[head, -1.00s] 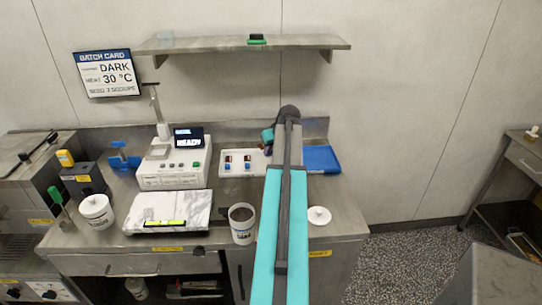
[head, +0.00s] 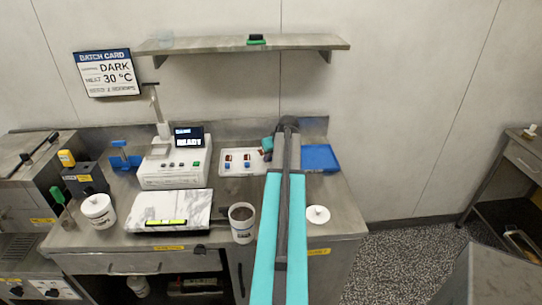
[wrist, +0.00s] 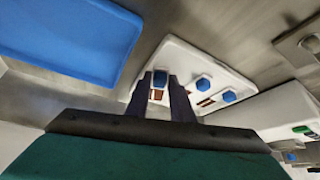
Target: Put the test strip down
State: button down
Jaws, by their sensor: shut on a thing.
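A test strip (wrist: 158,94), brown with a blue end, shows between the two fingers of my gripper (wrist: 160,76) in the wrist view. My gripper is shut on it, over one end of a white tray (wrist: 178,52). Whether the strip touches the tray I cannot tell. Two more strips with blue ends (wrist: 203,84) lie on the tray beside it. In the head view the white tray (head: 237,169) holds two strips (head: 227,161), and my wrist is at its right end. My fingertips are mostly hidden there.
A blue tray (head: 320,158) lies right of the white tray. A white instrument (head: 175,178) with a lit display stands to its left. A cup of dark stuff (head: 242,222), a marble slab (head: 168,208) and a white lid (head: 318,214) sit nearer the front.

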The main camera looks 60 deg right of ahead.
jog(key=shift+f+b, duration=0.3)
jog(key=shift+f, duration=0.05)
jog(key=c, duration=1.5)
grip_release()
jog(key=shift+c, duration=0.2)
jog(key=shift+r, duration=0.15)
jog(key=shift+r, duration=0.35)
jog(key=b+v, duration=0.2)
jog(key=v, duration=0.9)
jog(key=shift+s+r, duration=0.2)
jog(key=shift+r, duration=0.1)
jog(key=shift+a, duration=0.15)
